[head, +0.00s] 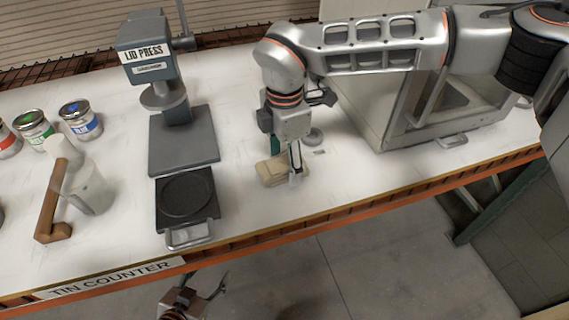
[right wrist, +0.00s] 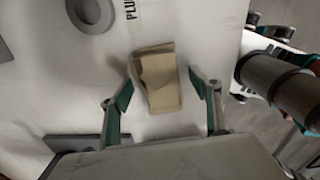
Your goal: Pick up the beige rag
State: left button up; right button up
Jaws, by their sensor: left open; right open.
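The beige rag (head: 270,172) lies folded on the white counter, right of the lid press. My right gripper (head: 296,172) is over it in the head view, pointing down, and hides part of it. In the right wrist view the rag (right wrist: 158,80) lies between the two spread fingers of my right gripper (right wrist: 160,92), with space on both sides. That gripper is open and empty. My left gripper (head: 194,292) is low in front of the counter, over the floor, open and empty.
The lid press (head: 183,142) with its black plate (head: 187,198) stands left of the rag. A grey cabinet (head: 440,120) stands at the right. The counter's orange front edge (head: 330,215) is close to the rag.

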aim_at(285, 162)
jog(key=shift+f, duration=0.2)
jog(key=c, duration=1.1)
jog(key=shift+r, duration=0.2)
notch_tip(285, 162, up, 20)
jog(key=shift+f+b, duration=0.1)
jog(key=shift+b, duration=0.5)
